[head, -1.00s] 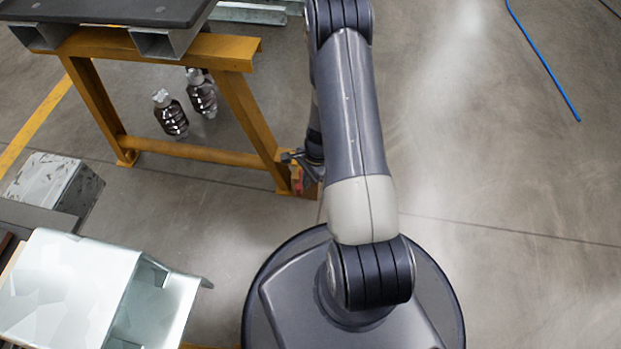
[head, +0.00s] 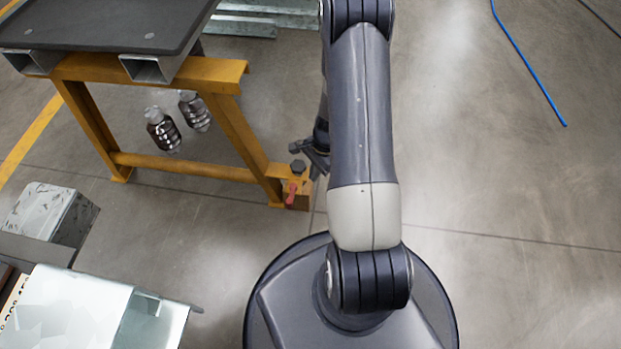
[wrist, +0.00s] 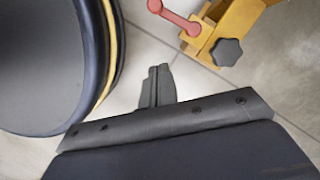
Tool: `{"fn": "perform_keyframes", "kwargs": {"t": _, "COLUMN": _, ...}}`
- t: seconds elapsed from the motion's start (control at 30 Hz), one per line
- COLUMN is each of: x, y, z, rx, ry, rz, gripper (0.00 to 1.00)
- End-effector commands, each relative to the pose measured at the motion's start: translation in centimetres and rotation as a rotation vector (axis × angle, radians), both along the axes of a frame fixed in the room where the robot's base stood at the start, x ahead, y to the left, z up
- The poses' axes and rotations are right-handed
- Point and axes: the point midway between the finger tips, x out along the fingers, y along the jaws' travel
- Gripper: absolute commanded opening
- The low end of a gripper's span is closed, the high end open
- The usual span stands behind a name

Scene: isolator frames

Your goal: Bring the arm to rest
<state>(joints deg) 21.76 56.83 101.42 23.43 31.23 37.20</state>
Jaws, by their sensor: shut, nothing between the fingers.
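My arm rises from my round base and reaches up the head view, with the forearm hanging behind the upper link. My gripper (head: 318,158) shows in the head view partly hidden by the upper link, near the foot of a yellow stand. In the wrist view my gripper (wrist: 158,86) points at the bare floor, its two dark fingers together with nothing between them. My own base fills the left of the wrist view.
The yellow stand (head: 190,171) bears a dark top (head: 100,25). Its foot has a red lever (wrist: 175,17) and a black knob (wrist: 227,51) close to my gripper. Two bottles (head: 162,130) (head: 195,111) show behind its crossbar. Metal pieces (head: 70,305) lie lower left.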

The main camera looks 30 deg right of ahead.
Motion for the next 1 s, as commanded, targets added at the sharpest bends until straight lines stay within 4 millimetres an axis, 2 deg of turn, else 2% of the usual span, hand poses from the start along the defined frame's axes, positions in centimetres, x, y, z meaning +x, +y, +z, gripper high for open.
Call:
{"fn": "perform_keyframes", "kwargs": {"t": 0.03, "x": 0.0, "y": -0.2, "z": 0.8, "rx": -0.001, "ry": -0.001, "rz": 0.0, "gripper": 0.0}}
{"fn": "perform_keyframes", "kwargs": {"t": 0.17, "x": 0.0, "y": -0.3, "z": 1.4, "rx": 0.0, "ry": 0.0, "rz": -0.002, "gripper": 0.0}}
{"fn": "perform_keyframes", "kwargs": {"t": 0.57, "x": 0.0, "y": -0.3, "z": 1.3, "rx": 0.0, "ry": 0.0, "rz": -0.001, "gripper": 0.0}}
{"fn": "perform_keyframes", "kwargs": {"t": 0.77, "x": 0.0, "y": 0.2, "z": -0.9, "rx": 0.001, "ry": 0.002, "rz": 0.001, "gripper": 0.0}}
{"fn": "perform_keyframes", "kwargs": {"t": 1.0, "x": -0.1, "y": 1.3, "z": -5.6, "rx": 0.001, "ry": 0.002, "rz": 0.0, "gripper": 0.0}}
